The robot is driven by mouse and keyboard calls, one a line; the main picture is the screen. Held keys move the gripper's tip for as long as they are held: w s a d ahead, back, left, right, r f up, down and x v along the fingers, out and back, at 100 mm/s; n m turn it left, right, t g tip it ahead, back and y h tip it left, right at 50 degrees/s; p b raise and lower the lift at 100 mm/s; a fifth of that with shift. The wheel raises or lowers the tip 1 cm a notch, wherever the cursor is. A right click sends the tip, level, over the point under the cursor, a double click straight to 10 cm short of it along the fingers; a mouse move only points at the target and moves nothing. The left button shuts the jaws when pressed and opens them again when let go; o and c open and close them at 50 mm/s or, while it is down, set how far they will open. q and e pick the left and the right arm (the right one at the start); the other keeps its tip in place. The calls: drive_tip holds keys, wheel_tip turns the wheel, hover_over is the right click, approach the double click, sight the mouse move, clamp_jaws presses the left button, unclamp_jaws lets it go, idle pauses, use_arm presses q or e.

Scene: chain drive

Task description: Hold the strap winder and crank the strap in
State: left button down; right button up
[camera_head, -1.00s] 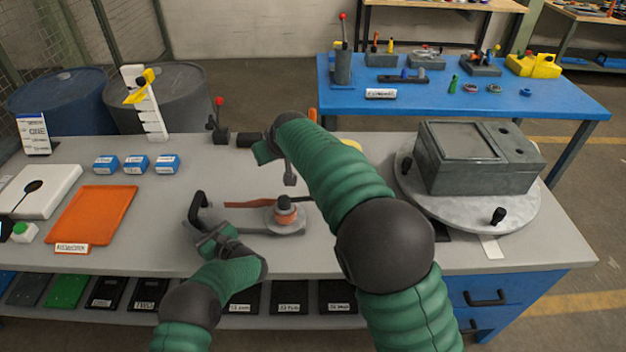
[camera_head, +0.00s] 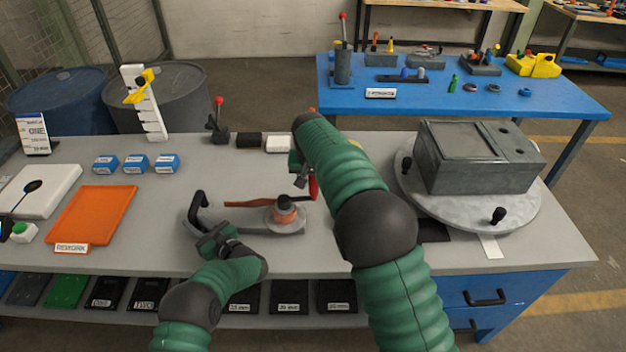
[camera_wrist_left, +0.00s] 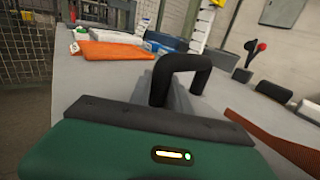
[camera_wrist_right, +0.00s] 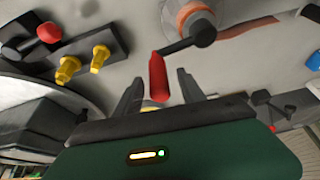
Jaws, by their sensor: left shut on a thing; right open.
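The strap winder (camera_head: 255,222) lies on the grey bench, with a black handle loop (camera_head: 198,206) at its left end and an orange spool (camera_head: 285,211) with a dark hub at its right. A brown-red strap (camera_head: 245,203) runs left from the spool. My left gripper (camera_head: 216,240) is shut on the black handle, which rises ahead of it in the left wrist view (camera_wrist_left: 182,68). The red crank grip (camera_head: 313,187) stands right of the spool. My right gripper (camera_head: 299,170) is open; in the right wrist view the red grip (camera_wrist_right: 158,76) shows between its fingers, contact unclear.
An orange tray (camera_head: 93,216) and small blue boxes (camera_head: 136,163) lie left. A red-knobbed lever (camera_head: 218,118), a black block and a white block (camera_head: 279,143) stand behind the winder. A grey box on a round turntable (camera_head: 520,205) stands right.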

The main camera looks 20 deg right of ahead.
drive_tip(key=shift+w+f, duration=0.15)
drive_tip(key=shift+f, duration=0.05)
clamp_jaws()
idle(1.3)
